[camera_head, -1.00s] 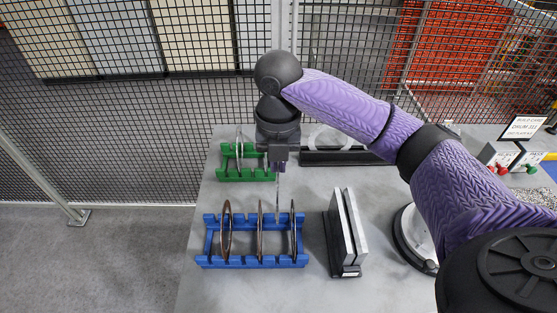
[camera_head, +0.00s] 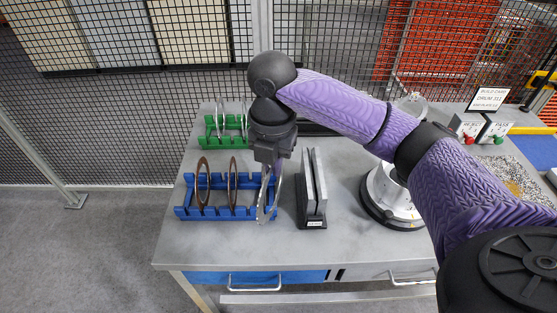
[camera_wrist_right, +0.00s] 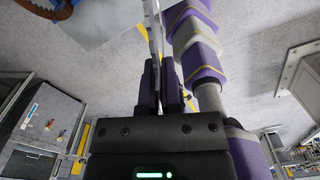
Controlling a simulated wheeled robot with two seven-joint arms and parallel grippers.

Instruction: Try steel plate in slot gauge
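My right gripper (camera_head: 276,172) points down over the right end of the blue rack (camera_head: 225,213), left of the slot gauge. In the right wrist view its purple fingers (camera_wrist_right: 160,85) are shut on a thin steel plate (camera_wrist_right: 154,35). In the head view the steel plate (camera_head: 266,205) hangs nearly edge-on, overlapping the rack's right end; I cannot tell whether it touches. The slot gauge (camera_head: 313,190) has two upright grey slabs with a narrow gap on a black base. Its gap looks empty. My left gripper is not in view.
Brown discs (camera_head: 203,183) stand in the blue rack. A green rack (camera_head: 224,140) with discs stands behind. A round grey stand (camera_head: 390,195) is right of the gauge. REJECT and PASS button boxes (camera_head: 482,129) are at the back right. The bench front is clear.

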